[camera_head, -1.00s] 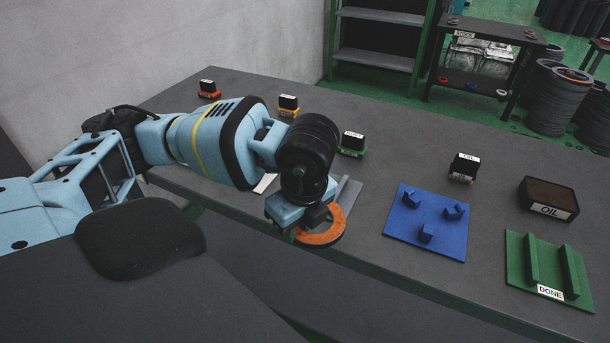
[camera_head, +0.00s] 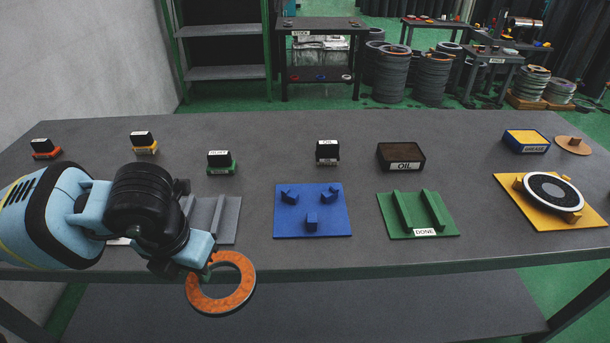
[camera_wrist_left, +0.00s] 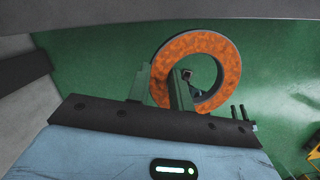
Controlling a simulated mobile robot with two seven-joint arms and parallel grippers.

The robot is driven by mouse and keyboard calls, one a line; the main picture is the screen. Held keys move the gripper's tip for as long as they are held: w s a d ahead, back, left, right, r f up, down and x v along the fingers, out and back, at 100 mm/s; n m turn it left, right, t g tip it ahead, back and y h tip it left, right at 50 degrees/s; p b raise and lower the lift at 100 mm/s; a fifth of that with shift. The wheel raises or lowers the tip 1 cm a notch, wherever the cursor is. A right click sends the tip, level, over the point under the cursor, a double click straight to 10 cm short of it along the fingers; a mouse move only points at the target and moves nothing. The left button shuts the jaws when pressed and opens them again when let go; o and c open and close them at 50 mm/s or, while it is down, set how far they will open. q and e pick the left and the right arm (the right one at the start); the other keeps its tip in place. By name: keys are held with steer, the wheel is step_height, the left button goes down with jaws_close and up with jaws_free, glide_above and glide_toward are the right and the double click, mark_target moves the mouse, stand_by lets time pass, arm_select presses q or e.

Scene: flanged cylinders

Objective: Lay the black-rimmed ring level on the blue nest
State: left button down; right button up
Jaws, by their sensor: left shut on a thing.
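The ring (camera_head: 237,298) has a mottled orange face and a dark outer edge. My left gripper (camera_head: 206,268) is shut on the side of the ring and holds it in the air, before the table's front edge. In the left wrist view the ring (camera_wrist_left: 226,72) has one side between the two fingers (camera_wrist_left: 164,88), with green floor behind it. The blue nest (camera_head: 287,222) lies on the table, to the right of and beyond the ring. Its three blue blocks stand up and nothing lies on it. My right gripper is not in view.
A grey rack (camera_head: 229,222) stands behind my left wrist. Right of the blue nest are a green DONE rack (camera_head: 394,229) and a yellow nest (camera_head: 541,213) bearing a black-and-white disc (camera_head: 552,188). An OIL box (camera_head: 400,157) and several small labelled blocks stand farther back.

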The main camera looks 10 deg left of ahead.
mark_target(214, 308)
arm_select(q)
steer(key=m, duration=0.5)
steer(key=shift+d+h, duration=0.25)
steer(key=shift+h, duration=0.15)
steer(key=m, duration=0.4)
steer(key=shift+d+f+m+g+h, duration=0.1)
steer(key=shift+d+m+g+h, duration=0.2)
steer(key=shift+m, duration=0.1)
steer(key=d+m+g, duration=0.1)
steer(key=m, duration=0.7)
steer(key=m+g+y, duration=0.1)
steer(key=m, duration=0.8)
steer(key=d+m, duration=0.1)
steer(key=m, duration=0.7)
steer(key=shift+s+d+f+m+g, duration=0.15)
steer(key=shift+d+f+m+g, duration=0.15)
steer(key=shift+f+m+g, duration=0.1)
